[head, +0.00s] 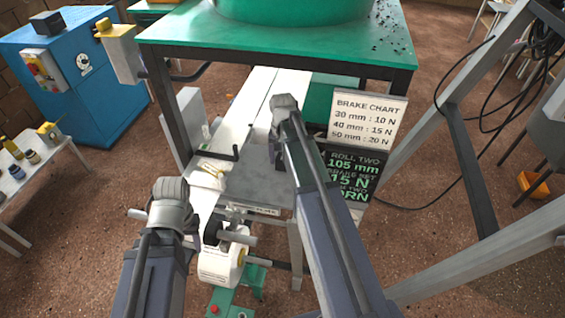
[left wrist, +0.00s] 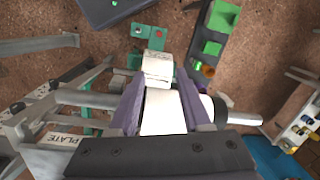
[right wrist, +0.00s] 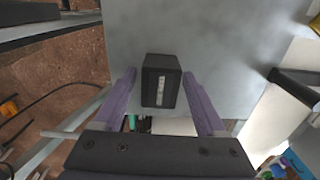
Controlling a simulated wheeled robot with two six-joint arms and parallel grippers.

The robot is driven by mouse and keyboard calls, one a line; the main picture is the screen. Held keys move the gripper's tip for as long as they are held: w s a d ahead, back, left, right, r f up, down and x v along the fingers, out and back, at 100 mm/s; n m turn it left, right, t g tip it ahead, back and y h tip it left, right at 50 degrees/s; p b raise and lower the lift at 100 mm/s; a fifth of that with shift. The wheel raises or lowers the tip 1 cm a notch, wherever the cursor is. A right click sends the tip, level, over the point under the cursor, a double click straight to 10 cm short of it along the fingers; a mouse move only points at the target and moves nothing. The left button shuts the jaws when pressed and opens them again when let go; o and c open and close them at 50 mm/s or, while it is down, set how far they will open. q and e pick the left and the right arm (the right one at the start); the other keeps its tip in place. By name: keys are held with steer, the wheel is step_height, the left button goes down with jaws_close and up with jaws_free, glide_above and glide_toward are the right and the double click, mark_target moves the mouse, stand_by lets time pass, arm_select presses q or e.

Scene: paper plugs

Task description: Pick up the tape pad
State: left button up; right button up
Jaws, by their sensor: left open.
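A small black block (right wrist: 161,82) with a pale marked strip on top is on the grey plate (right wrist: 220,35) in the right wrist view. I cannot tell for certain whether it is the tape pad. My right gripper (right wrist: 160,76) is open, with one purple finger on each side of the block and gaps between. In the head view the right arm hides much of that spot. My left gripper (left wrist: 158,76) is open above a white paper roll (left wrist: 162,112), its fingers on either side of it. Contact with the roll is unclear.
A green-topped table (head: 280,42) stands at the back. A brake chart sign (head: 366,119) and a dark sign (head: 352,172) stand right of the plate. A blue cabinet (head: 85,75) is at left, grey frame bars at right.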

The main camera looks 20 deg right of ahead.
jaws_close()
stand_by(0.4)
steer(key=shift+r, duration=0.1)
steer(key=shift+r+p, duration=0.5)
steer(key=shift+p, duration=0.05)
step_height(320, 180, up, 3)
steer(key=p, duration=0.2)
steer(key=shift+f+p, duration=0.1)
steer(key=shift+p, duration=0.3)
steer(key=s+a, duration=1)
steer(key=s, duration=0.4)
steer(key=shift+s+a+f, duration=0.2)
steer(key=shift+a+f, duration=0.05)
steer(key=shift+a, duration=0.15)
